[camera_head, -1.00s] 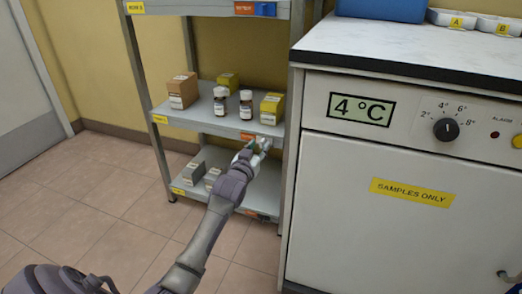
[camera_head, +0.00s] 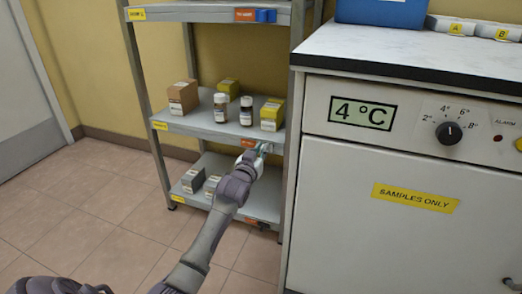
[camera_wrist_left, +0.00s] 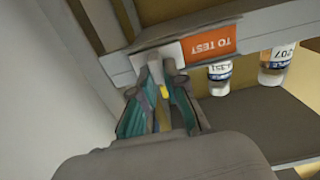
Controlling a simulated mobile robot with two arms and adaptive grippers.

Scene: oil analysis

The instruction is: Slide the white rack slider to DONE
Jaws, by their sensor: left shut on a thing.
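The white slider (camera_wrist_left: 170,54) sits on the front edge of the rack's middle shelf, beside an orange panel reading TO TEST (camera_wrist_left: 210,44). My left gripper (camera_wrist_left: 156,72) is shut on the white slider, which its fingers partly hide. In the head view my left gripper (camera_head: 262,151) is at the right part of the middle shelf's front edge. The orange panel (camera_head: 249,143) shows just left of the fingers there; the slider is hard to make out. No DONE lettering is readable. My right gripper is not in view.
Bottles (camera_head: 246,111), a brown box (camera_head: 183,97) and yellow boxes (camera_head: 272,114) stand on the middle shelf above. Grey boxes (camera_head: 193,178) stand on the lower shelf. The white fridge (camera_head: 390,210) is close on the right.

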